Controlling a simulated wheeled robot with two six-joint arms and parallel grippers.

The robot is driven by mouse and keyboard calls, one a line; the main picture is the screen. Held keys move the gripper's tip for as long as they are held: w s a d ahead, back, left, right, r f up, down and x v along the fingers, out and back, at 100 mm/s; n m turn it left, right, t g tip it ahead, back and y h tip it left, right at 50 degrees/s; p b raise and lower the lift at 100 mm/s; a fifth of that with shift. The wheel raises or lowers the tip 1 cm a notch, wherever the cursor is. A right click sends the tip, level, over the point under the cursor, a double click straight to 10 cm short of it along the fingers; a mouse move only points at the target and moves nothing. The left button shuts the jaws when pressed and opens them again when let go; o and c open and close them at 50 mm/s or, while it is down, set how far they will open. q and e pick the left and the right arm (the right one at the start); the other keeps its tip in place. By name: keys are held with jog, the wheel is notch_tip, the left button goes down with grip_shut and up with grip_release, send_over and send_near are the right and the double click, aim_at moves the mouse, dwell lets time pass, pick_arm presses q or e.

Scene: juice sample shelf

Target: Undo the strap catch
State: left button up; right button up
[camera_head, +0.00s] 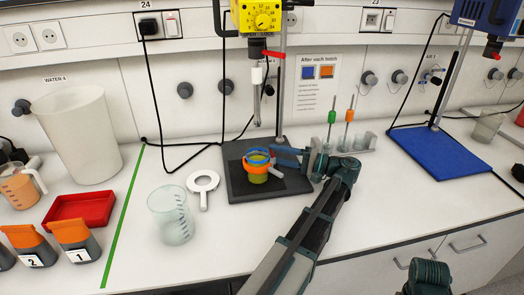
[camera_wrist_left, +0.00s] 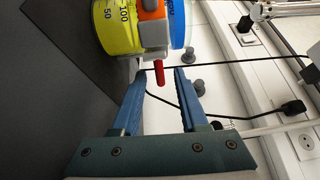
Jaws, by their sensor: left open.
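A small beaker of yellow-green liquid (camera_head: 257,178) stands on the dark stirrer base (camera_head: 238,190). A red lever (camera_wrist_left: 158,73) sticks out from the catch. My left gripper (camera_head: 276,156) is open beside the beaker's right side. Its fingertips (camera_wrist_left: 161,76) lie either side of the lever in that view; contact is unclear.
The yellow stirrer head (camera_head: 257,17) and its shaft hang above the beaker. A rack with green and orange droppers (camera_head: 345,145) stands close behind my left wrist. A blue base (camera_head: 438,150) is at right.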

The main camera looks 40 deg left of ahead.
pick_arm(q)
jog(key=shift+x, duration=2.55)
grip_shut()
